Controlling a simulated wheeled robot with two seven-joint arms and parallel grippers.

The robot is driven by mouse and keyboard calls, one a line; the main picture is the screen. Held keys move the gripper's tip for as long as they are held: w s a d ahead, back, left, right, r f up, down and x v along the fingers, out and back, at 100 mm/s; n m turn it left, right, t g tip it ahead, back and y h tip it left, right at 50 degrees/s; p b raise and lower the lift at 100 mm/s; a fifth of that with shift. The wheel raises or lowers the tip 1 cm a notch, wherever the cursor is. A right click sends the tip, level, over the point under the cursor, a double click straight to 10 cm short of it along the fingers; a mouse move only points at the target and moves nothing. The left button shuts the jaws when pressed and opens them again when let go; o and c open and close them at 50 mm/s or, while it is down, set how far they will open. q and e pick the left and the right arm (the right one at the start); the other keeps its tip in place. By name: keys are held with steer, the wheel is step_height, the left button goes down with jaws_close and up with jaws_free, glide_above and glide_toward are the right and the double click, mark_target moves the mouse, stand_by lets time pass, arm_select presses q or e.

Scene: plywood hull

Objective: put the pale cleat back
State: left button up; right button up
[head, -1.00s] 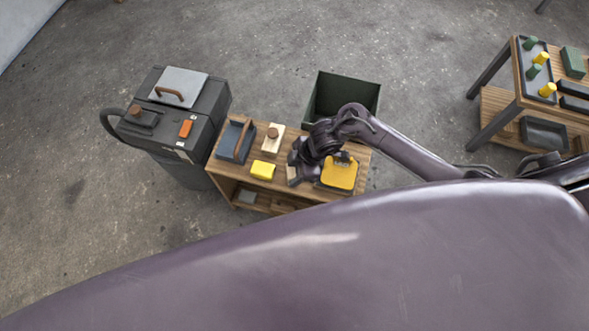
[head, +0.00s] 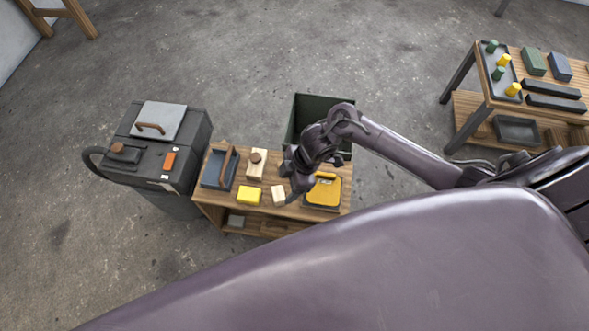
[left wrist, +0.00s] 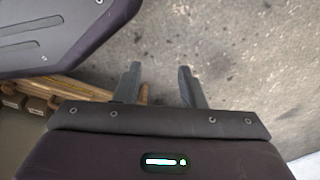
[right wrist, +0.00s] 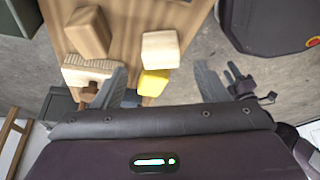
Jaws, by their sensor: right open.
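A small pale block (head: 278,195), which I take to be the pale cleat, lies on the wooden bench top (head: 223,149) beside a yellow block (head: 249,195). My right gripper (head: 295,189) is just right of the pale block in the head view, open and empty. In the right wrist view, the pale block (right wrist: 160,48) and yellow block (right wrist: 155,83) appear beyond the spread fingers (right wrist: 162,68). My left gripper (left wrist: 160,70) is open and empty over bare floor in the left wrist view. It is outside the head view.
A dark green bin (head: 312,104) stands behind, a grey cabinet (head: 195,125) left, another table (head: 470,88) right.

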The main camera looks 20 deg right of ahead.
arm_select(q)
steer(key=s, duration=0.2)
steer(key=s+f+p, duration=0.1)
steer(key=shift+a, duration=0.3)
arm_select(e)
steer(key=v, duration=0.5)
steer(key=shift+d+r, duration=0.1)
steer(key=shift+r, duration=0.3)
arm_select(q)
steer(key=shift+s, duration=0.15)
arm_select(e)
steer(key=shift+s+f, duration=0.1)
steer(key=shift+s, duration=0.05)
